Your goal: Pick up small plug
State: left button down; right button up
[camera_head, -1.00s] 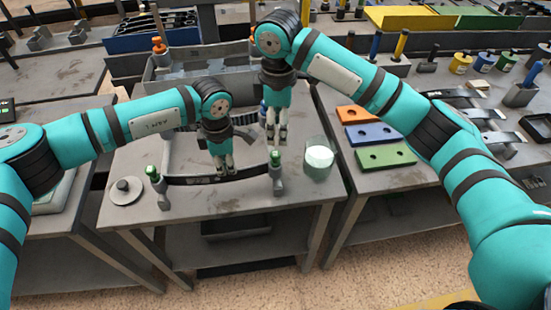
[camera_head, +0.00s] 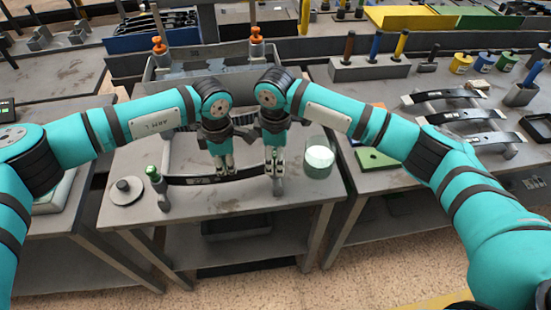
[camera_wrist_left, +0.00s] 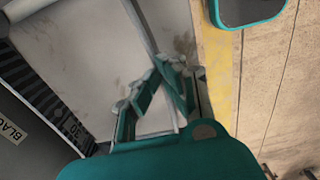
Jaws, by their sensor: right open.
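A green-topped small plug (camera_head: 153,172) stands on the grey post at the left end of a dark curved leaf spring (camera_head: 188,181). My right gripper (camera_head: 274,170) is open, pointing down over the post (camera_head: 277,188) at the spring's right end. Its fingers hide that post's green top, and I cannot tell whether they touch it. My left gripper (camera_head: 223,168) points down by the spring's middle. In the left wrist view its fingers (camera_wrist_left: 162,90) are over the grey table, with the labelled strip (camera_wrist_left: 20,133) at the left; their opening is unclear.
A grey disc with a knob (camera_head: 124,190) lies left of the spring. A glass jar with pale contents (camera_head: 319,157) stands close to the right of my right gripper. Two orange-topped posts (camera_head: 159,46) stand behind. More springs (camera_head: 442,96) rest on the right table.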

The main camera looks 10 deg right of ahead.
jog(key=shift+c, duration=0.3)
jog(key=c, duration=1)
notch_tip(320, 180, up, 10)
jog(key=shift+r, duration=0.1)
jog(key=o, duration=0.3)
grip_shut()
